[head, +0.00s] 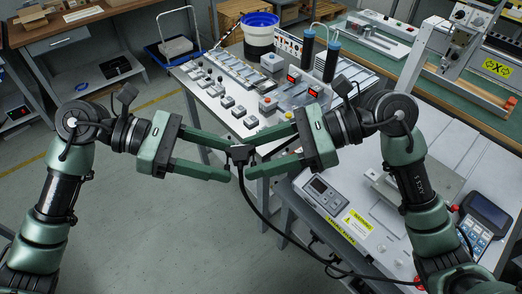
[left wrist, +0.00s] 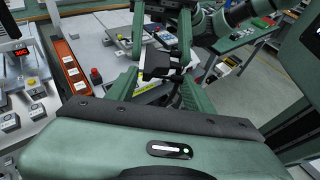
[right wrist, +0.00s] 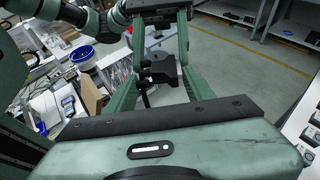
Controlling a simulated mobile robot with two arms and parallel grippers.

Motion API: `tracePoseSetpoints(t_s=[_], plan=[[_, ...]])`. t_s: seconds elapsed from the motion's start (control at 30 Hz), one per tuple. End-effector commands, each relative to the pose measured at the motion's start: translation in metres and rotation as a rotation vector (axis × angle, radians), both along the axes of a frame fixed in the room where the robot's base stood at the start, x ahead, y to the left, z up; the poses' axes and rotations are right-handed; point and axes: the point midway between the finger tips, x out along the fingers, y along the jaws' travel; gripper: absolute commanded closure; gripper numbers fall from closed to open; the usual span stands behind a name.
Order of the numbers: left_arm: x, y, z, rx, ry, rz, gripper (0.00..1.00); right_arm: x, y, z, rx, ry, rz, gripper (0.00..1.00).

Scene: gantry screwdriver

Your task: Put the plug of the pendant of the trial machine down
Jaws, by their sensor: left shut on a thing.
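The black plug (head: 240,154) is in mid-air between my two grippers, above the gap at the tables' front. Its cable hangs down and curves right towards the near table. My left gripper (head: 230,158) is shut on the plug, which also shows in the left wrist view (left wrist: 158,66). My right gripper (head: 248,158) faces it from the right, its fingers apart at the plug; the right wrist view shows the plug (right wrist: 158,70) between them. Contact on that side is unclear. The pendant (head: 478,226), with a dark screen and keys, lies at the right of the near table.
The near table (head: 310,226) carries a grey control box (head: 326,194) and a yellow warning label (head: 357,222). The machine table behind holds switches, a blue-rimmed bucket (head: 260,30) and two dark cylinders. Open floor (head: 140,235) lies at the left.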

Motion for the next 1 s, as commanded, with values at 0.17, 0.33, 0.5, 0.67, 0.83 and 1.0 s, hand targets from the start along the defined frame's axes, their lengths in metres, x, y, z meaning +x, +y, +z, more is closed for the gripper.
tracePoseSetpoints(t_s=[0.17, 0.33, 0.5, 0.67, 0.83, 1.0], plan=[[-0.002, -0.001, 0.000, 0.000, 0.001, -0.007, 0.23, 0.002, -0.001, 0.000, 0.000, -0.002, -0.006, 0.95], [-0.002, -0.001, 0.000, 0.000, 0.001, -0.006, 0.23, 0.002, -0.001, 0.000, 0.000, -0.002, -0.005, 0.95], [-0.001, 0.001, 0.000, 0.000, 0.001, -0.005, 0.23, 0.001, -0.001, 0.000, 0.000, -0.002, -0.005, 0.95], [0.000, 0.015, 0.006, 0.003, 0.001, -0.003, 0.23, 0.001, -0.001, 0.000, 0.000, -0.002, -0.004, 0.95], [0.003, 0.048, 0.019, 0.005, 0.002, 0.000, 0.23, 0.001, -0.001, 0.000, 0.000, -0.002, -0.004, 0.95], [0.006, 0.080, 0.033, 0.003, 0.001, -0.001, 0.23, 0.001, -0.001, 0.000, 0.000, -0.002, -0.004, 0.95]])
